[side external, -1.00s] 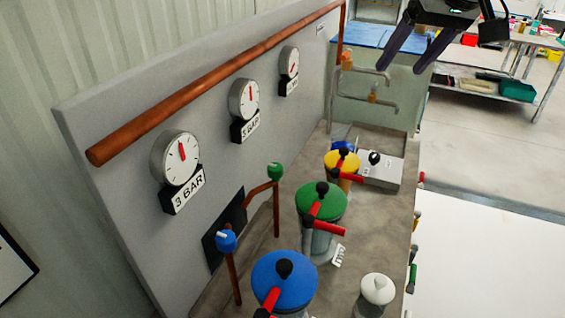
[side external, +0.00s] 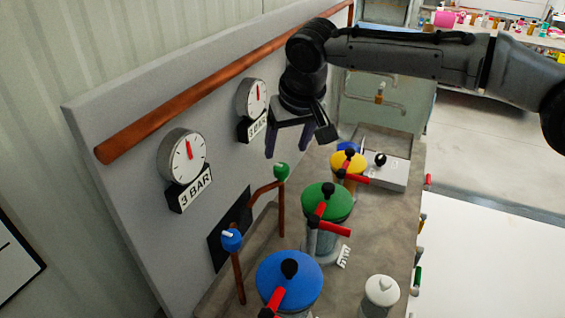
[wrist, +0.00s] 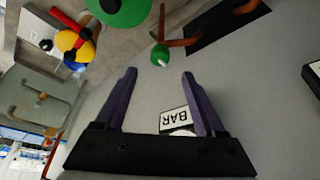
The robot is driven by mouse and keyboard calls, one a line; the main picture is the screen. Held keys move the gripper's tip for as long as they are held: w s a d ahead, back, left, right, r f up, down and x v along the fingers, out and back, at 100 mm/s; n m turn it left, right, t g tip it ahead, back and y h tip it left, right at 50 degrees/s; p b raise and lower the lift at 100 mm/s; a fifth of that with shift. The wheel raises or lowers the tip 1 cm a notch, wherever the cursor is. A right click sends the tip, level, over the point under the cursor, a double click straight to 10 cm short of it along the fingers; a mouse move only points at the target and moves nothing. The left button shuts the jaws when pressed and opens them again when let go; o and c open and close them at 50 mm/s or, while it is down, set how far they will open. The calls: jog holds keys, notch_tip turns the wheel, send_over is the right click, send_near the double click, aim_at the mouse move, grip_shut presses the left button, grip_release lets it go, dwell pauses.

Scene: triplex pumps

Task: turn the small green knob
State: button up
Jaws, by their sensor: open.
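The small green knob (side external: 281,171) sits on top of a copper pipe in front of the grey panel. In the wrist view the small green knob (wrist: 160,55) with its white mark lies just beyond and between the fingertips. My gripper (side external: 289,148) is open and empty, pointing down, a little above the knob and apart from it. Its two purple fingers also show in the wrist view (wrist: 159,73). No contact with the knob shows.
A large green-lidded pump (side external: 326,203) with a red handle stands right of the knob, with a blue-lidded pump (side external: 290,280) nearer and a yellow one (side external: 348,163) farther. A small blue knob (side external: 231,240) is left. Gauges line the panel (side external: 150,150) behind.

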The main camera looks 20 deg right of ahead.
aim_at(282, 167)
jog(key=x, duration=0.7)
jog(key=shift+w+f, duration=0.1)
jog(key=shift+c, duration=0.2)
grip_shut()
